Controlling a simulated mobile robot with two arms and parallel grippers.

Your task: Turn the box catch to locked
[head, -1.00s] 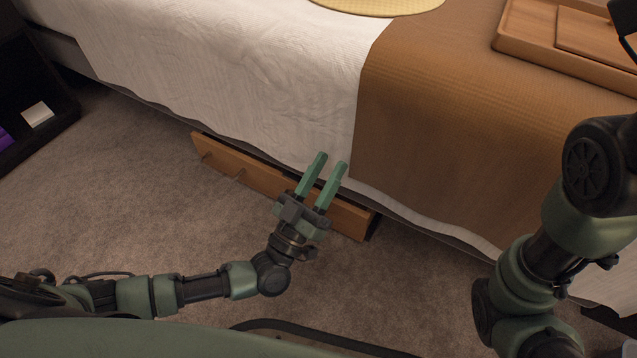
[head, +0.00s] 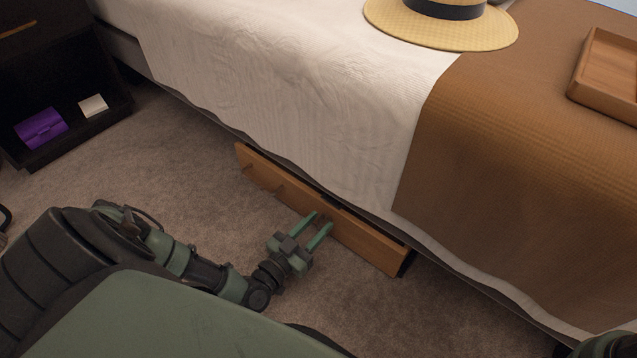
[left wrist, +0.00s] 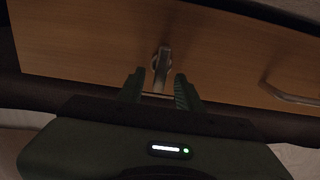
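The wooden box (head: 365,238) sits under the bed's edge, its long front facing the floor side. In the left wrist view its wooden front (left wrist: 90,45) fills the upper part. The small metal catch (left wrist: 163,60) stands out on that front, its lever pointing roughly up and down in the picture. My left gripper (head: 321,220) is in front of the box, with its fingers apart. In the left wrist view the catch shows just beyond the gap between the fingertips (left wrist: 160,80); I cannot tell whether they touch it. My right gripper is out of view.
A metal handle (left wrist: 290,94) is on the box front, right of the catch. The bed (head: 270,80) overhangs the box, with a straw hat (head: 440,32) and wooden tray (head: 590,85) on top. A dark shelf (head: 75,135) holds a purple item (head: 41,128). Carpet (head: 160,180) is clear.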

